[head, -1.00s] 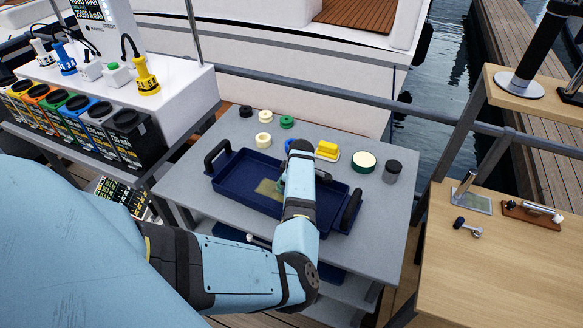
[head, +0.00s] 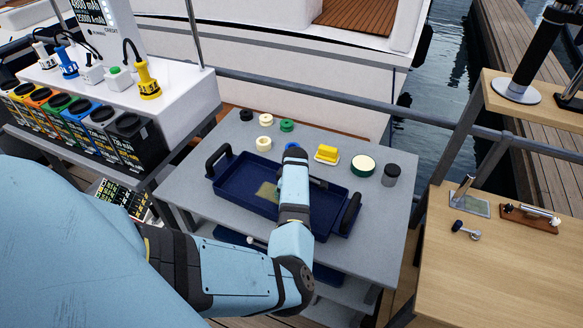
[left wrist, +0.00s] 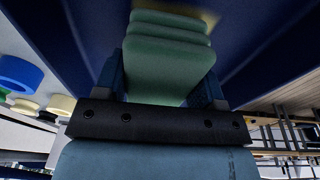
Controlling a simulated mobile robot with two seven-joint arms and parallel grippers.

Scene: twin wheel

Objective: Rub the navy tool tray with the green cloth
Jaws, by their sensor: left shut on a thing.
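The navy tool tray (head: 236,181) lies on the grey table, with black handles at its left and right ends. An olive-yellow patch (head: 267,191) shows on its floor. My left arm reaches over the tray, and its forearm hides the gripper in the head view. In the left wrist view my left gripper (left wrist: 160,82) is shut on the folded green cloth (left wrist: 170,48), which is against or close above the navy tray surface; I cannot tell contact. My right gripper is in neither view.
A charging station (head: 180,80) is at left, a wooden bench (head: 510,260) at right. The grey table's front right is clear.

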